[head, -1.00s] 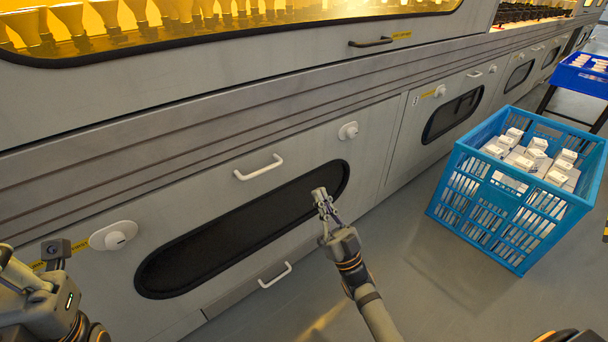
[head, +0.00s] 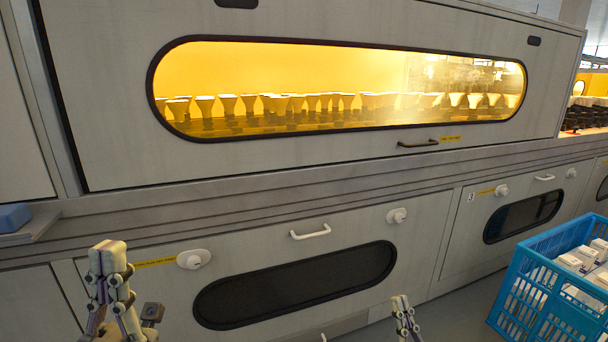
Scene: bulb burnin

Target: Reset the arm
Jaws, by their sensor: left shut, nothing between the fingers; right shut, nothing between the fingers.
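My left gripper (head: 108,262) is at the lower left, pointing up in front of the grey machine's lower panel. It is shut and empty. My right gripper (head: 402,304) is at the bottom centre, in front of the lower panel and right of the dark oval window's lower edge. It is shut and empty, and only its upper part shows. Neither gripper appears to hold anything.
The grey machine (head: 300,200) fills the view, with a lit window (head: 340,72) showing several bulbs. A white handle (head: 311,231) and a dark oval window (head: 295,285) are below. A blue crate (head: 535,285) with white boxes stands at the right.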

